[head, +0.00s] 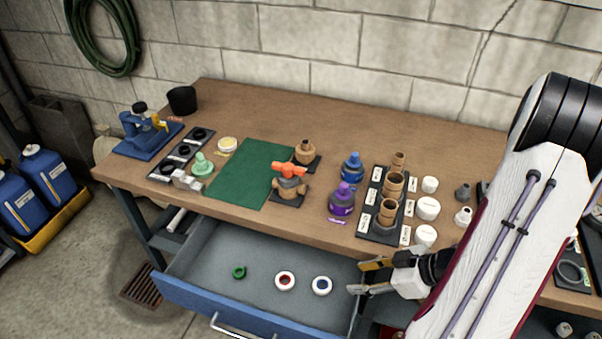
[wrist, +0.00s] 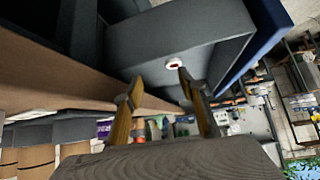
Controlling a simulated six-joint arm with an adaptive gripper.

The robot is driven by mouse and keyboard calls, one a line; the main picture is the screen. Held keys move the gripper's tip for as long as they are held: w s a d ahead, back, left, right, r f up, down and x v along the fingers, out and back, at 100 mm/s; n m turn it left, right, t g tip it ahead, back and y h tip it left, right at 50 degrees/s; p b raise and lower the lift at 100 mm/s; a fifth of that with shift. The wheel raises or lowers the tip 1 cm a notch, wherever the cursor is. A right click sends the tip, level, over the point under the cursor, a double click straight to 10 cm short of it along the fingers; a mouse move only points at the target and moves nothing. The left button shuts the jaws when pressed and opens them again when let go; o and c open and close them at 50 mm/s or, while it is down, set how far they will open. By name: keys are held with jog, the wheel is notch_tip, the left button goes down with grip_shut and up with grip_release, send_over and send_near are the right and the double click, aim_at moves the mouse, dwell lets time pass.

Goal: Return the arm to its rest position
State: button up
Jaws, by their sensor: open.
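My gripper (head: 372,277) is open and empty in the head view, by the right end of the open drawer, in front of the workbench's front edge. In the wrist view my gripper (wrist: 156,90) shows its two fingers apart with nothing between them. The large white arm link above it is mine and covers the right part of the workbench (head: 240,107).
The blue-fronted drawer (head: 185,296) stands open, holding a green ring (head: 239,272), a white ring with red (head: 285,281) and a white ring with blue (head: 322,286). Purple (head: 342,199) and blue bottles (head: 352,166) and a rack of brown cylinders (head: 376,234) stand near the edge.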

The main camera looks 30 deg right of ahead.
jog(key=w+a+r+n+y, duration=0.1)
jog(key=w+a+r+n, duration=0.15)
jog(key=a+r, duration=0.2)
jog(key=w+d+r+h, duration=0.1)
jog(key=w+d, duration=0.1)
jog(key=w+d+r+h, duration=0.2)
jog(key=w+d+r+m+t+h, duration=0.1)
jog(key=w+d, duration=0.1)
jog(key=shift+w+d+r+h, duration=0.15)
jog(key=shift+w+d+h, duration=0.1)
jog(key=shift+h, duration=0.15)
notch_tip(320, 180, up, 14)
jog(key=f+m+h, duration=0.1)
jog(key=m+h, duration=0.4)
jog(key=h, duration=0.1)
jog(key=s+a+r+m+g+y, duration=0.1)
jog(key=s+a+r+m+y, duration=0.1)
jog(key=s+a, duration=0.6)
jog(key=s+a+r+m+g+y, duration=0.1)
jog(key=s+a+r+y, duration=0.1)
jog(key=s+a, duration=0.6)
jog(key=a+r, duration=0.1)
jog(key=a, duration=0.2)
jog(key=shift+a+r+m+g+y, duration=0.2)
jog(key=shift+a+m+g+y, duration=0.05)
jog(key=shift+m+g+y, duration=0.1)
